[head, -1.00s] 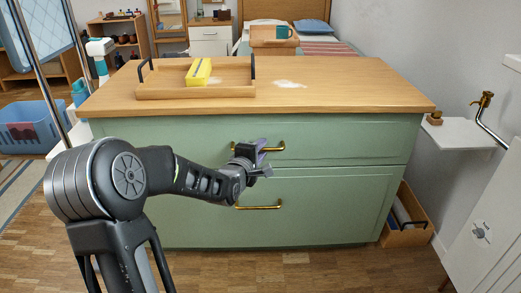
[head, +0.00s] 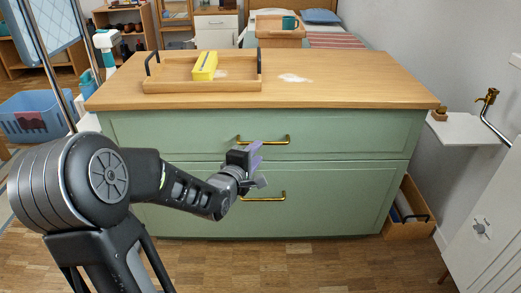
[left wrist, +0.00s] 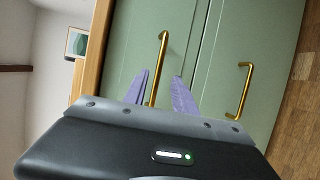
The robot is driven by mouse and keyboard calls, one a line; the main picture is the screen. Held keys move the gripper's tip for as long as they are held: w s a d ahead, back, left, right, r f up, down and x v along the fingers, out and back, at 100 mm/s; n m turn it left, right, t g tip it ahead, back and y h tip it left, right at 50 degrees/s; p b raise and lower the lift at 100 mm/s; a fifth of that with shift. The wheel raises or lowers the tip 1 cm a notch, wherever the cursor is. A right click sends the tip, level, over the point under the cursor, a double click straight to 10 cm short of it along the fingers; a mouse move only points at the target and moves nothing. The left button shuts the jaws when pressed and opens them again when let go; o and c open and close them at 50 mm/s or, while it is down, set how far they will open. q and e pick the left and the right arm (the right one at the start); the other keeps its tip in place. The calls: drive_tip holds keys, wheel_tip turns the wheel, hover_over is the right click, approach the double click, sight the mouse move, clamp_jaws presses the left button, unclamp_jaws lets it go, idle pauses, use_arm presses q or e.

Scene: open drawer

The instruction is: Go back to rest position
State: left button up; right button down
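A green cabinet (head: 330,190) with a wooden top stands in front of me. Its upper drawer (head: 350,130) looks shut and has a brass handle (head: 265,141). A lower brass handle (head: 264,197) sits below it. In the head view my left gripper (head: 257,168) is in front of the cabinet, just below the upper handle. The upper handle (left wrist: 161,62) shows beyond the fingers, and the lower handle (left wrist: 244,88) is off to the right. My right gripper is out of view.
A wooden tray (head: 200,86) with a yellow box (head: 204,66) stands on the cabinet top beside a white powdery patch (head: 294,78). A blue basket (head: 32,118) is at left. A white shelf (head: 462,128) and a wooden crate (head: 408,212) are at right.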

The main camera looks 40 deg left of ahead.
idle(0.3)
